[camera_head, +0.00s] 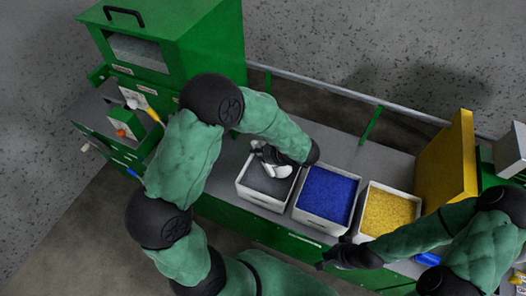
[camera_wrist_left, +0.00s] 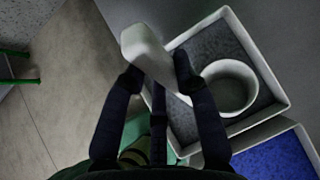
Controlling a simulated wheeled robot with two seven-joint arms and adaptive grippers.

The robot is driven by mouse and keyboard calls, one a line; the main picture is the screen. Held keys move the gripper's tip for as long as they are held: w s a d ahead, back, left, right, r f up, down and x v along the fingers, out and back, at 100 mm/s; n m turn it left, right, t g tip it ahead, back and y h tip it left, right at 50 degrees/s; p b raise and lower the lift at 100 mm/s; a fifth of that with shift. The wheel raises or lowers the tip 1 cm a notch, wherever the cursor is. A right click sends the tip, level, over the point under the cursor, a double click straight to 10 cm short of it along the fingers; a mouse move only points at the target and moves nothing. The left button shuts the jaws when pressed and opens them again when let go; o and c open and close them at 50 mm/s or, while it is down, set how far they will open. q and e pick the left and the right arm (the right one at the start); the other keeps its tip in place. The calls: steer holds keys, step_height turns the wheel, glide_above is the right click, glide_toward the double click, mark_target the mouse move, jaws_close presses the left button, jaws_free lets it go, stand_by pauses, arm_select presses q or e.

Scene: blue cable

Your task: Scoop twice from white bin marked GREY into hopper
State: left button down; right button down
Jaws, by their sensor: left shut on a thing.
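The white bin of grey granules (camera_head: 262,201) stands leftmost in the bin row, and its white rim shows in the left wrist view (camera_wrist_left: 259,56). My left gripper (camera_wrist_left: 160,80) is shut on the handle of a white scoop (camera_wrist_left: 148,48). The scoop's round cup is over the grey granules, inside the bin's outline; I cannot tell whether it touches them. The scoop also shows in the head view (camera_head: 281,171), partly hidden by my gripper. My right gripper (camera_head: 332,257) is near the yellow bin's front; its jaws are unclear. I cannot make out a hopper for certain.
A bin of blue granules (camera_head: 326,195) and one of yellow granules (camera_head: 391,212) stand to the right. A large green machine (camera_head: 200,50) with a window stands at upper left. A yellow panel (camera_head: 452,160) rises at right. A rail runs behind the bench.

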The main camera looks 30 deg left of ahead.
arm_select(q)
steer(key=f+b, duration=0.1)
steer(key=a+f+b, duration=0.1)
steer(key=f, duration=0.1)
steer(key=shift+f+h, duration=0.25)
steer(key=shift+h, duration=0.15)
steer(key=s+b+x, duration=0.1)
steer(key=b+x, duration=0.3)
steer(key=x, duration=0.2)
steer(key=shift+s+a+f, duration=0.1)
steer(key=shift+a, duration=0.05)
stand_by(1.2)
